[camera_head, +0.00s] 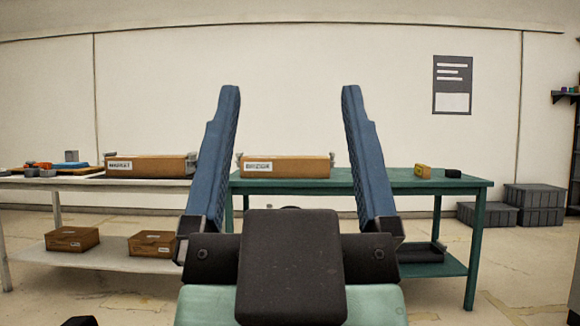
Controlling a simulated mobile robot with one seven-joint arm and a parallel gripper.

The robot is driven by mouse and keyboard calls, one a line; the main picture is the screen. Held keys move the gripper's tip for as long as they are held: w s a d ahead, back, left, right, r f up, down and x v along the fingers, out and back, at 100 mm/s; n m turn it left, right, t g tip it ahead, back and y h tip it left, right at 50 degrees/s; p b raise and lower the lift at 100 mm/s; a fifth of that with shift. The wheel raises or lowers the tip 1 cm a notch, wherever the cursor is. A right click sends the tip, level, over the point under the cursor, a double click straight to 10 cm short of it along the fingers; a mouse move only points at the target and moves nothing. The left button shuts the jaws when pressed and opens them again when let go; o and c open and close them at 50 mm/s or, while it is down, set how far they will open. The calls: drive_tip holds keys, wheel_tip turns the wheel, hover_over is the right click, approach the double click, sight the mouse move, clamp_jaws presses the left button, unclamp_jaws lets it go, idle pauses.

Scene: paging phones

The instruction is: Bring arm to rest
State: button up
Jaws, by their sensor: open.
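My gripper (287,110) stands upright in the middle of the view, close to the camera. The dark gripper body and a pale green arm part show below the fingers. The fingers hide part of the tables behind them. My gripper is well in front of the tables and touches nothing that I can see.
A white table (130,258) stands left and a green table (455,181) right. Labelled boxes (150,167) (300,167) lie on them. A small yellow-brown block (423,171) and black block (453,173) sit at right. Grey crates (535,204) stand on the floor. Floor at lower right is clear.

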wheel_tip(320, 180, up, 46)
drive_tip(key=p, duration=4.5)
drive_tip(key=shift+p, duration=0.3)
